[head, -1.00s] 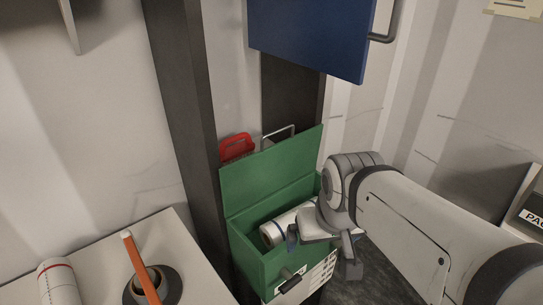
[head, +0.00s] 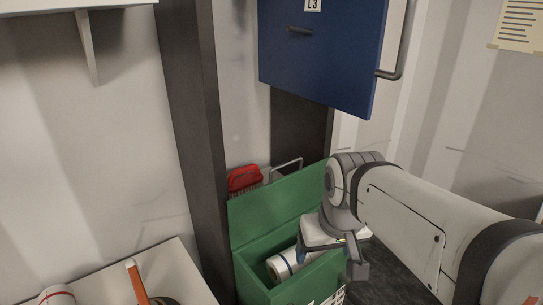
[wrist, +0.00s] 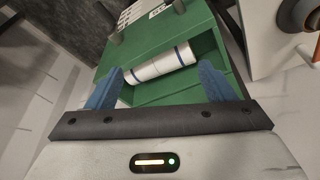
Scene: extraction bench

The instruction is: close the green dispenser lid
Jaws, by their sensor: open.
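The green dispenser (head: 248,278) stands low, with its green lid (head: 272,207) raised at the back. Its open top shows a white roll (head: 283,264) with blue stripes inside. My gripper (head: 335,255) is over the right side of the dispenser, in front of the lid's right part, and hides some of the roll and rim. In the wrist view my gripper (wrist: 160,88) is open, with blue fingertips apart and nothing held between them. The roll (wrist: 160,66) lies beyond the fingertips inside the dispenser. I cannot tell whether a finger touches the dispenser.
A dark post (head: 195,150) rises left of the dispenser. A blue cabinet (head: 320,55) hangs above. A red brush (head: 244,180) is behind the lid. A white table (head: 165,270) with an orange-handled item (head: 137,283) is at lower left. Dark floor shows at right.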

